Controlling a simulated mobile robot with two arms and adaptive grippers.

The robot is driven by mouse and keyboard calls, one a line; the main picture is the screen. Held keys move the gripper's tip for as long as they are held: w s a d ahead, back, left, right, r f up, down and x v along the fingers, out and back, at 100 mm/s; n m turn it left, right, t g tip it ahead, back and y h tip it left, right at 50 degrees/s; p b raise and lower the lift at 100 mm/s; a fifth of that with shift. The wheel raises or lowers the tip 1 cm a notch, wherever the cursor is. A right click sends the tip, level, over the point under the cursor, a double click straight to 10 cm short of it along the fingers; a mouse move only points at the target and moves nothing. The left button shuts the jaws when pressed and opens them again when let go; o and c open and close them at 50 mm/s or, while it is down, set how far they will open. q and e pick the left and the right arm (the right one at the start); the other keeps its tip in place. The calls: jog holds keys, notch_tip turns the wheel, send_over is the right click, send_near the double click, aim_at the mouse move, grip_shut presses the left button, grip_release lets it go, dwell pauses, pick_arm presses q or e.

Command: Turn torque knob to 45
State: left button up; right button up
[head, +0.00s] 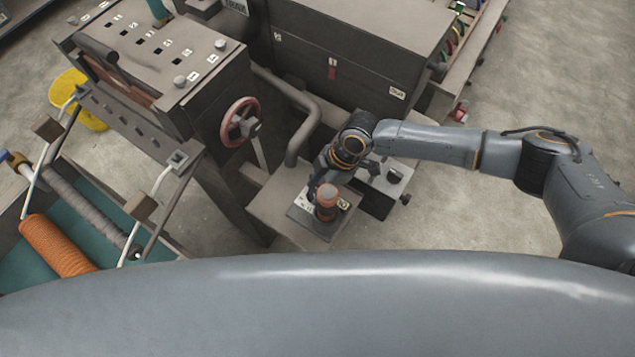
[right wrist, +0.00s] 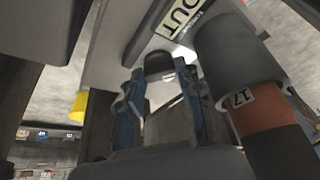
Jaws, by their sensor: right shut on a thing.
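My right gripper (head: 317,183) reaches down over a small control box at the centre of the head view. In the right wrist view, its two blue-grey fingers (right wrist: 160,82) are on either side of a short dark round knob (right wrist: 159,64) and are shut on it. Most of that knob is hidden by the gripper in the head view, and no pointer or scale reading on it can be made out. My left gripper is not in view.
A red handwheel (head: 240,121) and bent grey pipe (head: 304,130) are to the left. A dark box (head: 372,192) sits under my right arm.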

jog(key=shift+m, duration=0.5)
jog(key=o, duration=0.9)
